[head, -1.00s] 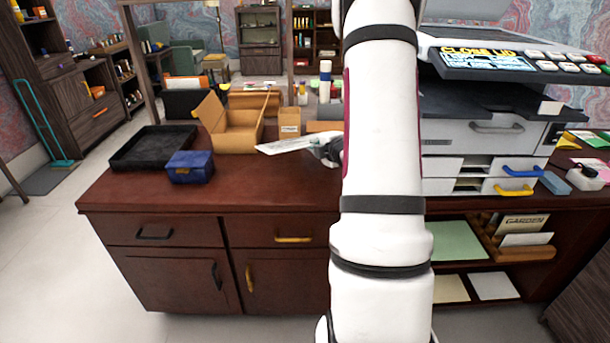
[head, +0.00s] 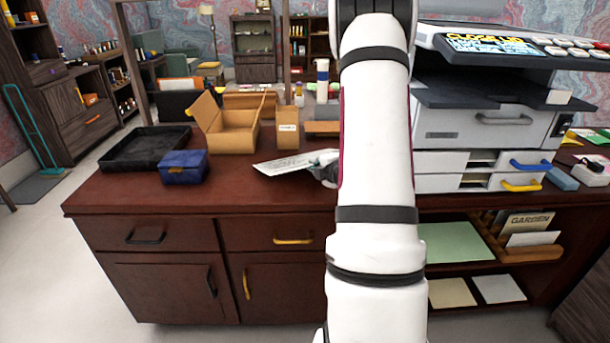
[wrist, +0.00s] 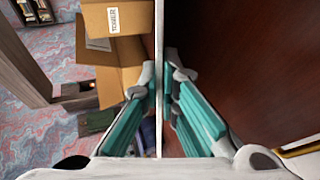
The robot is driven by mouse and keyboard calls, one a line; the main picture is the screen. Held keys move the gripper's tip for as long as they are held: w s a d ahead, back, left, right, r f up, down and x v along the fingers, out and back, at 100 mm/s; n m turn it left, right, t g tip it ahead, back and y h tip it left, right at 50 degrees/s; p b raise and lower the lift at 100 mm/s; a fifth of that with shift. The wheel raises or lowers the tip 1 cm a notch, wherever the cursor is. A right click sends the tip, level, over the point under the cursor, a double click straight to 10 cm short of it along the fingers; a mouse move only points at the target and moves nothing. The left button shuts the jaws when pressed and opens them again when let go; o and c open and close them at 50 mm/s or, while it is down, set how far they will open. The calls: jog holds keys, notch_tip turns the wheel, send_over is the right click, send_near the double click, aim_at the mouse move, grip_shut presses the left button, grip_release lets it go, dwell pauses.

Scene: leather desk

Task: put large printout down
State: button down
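The large printout (head: 285,163) is a white sheet with some dark print, held out over the desk (head: 250,195) to the right of the small blue box. In the wrist view the printout (wrist: 158,80) appears edge-on as a thin white line between the teal finger pads. My gripper (head: 322,163) holds its right end; the wrist view shows the fingertips (wrist: 161,78) closed in on both sides of the sheet. The sheet looks tilted and above the desk top, but the exact gap is hard to tell. My arm hides part of the desk behind it.
A blue box (head: 184,167) and black tray (head: 146,148) stand at the left. An open cardboard box (head: 232,136) and small carton (head: 288,130) stand behind the printout. A printer (head: 480,130) fills the right. The front middle of the desk is clear.

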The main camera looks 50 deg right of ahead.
jog(key=c, duration=2)
grip_release()
jog(key=shift+o, duration=0.2)
jog(key=shift+s, duration=0.1)
jog(key=p+v, duration=0.1)
jog(key=v, duration=0.7)
jog(key=shift+p, duration=0.35)
notch_tip(320, 180, up, 7)
jog(key=s+a+p, duration=0.1)
jog(key=s+p, duration=0.1)
jog(key=p, duration=0.2)
jog(key=shift+s+p, duration=0.25)
jog(key=shift+p, duration=0.1)
jog(key=shift+a, duration=0.1)
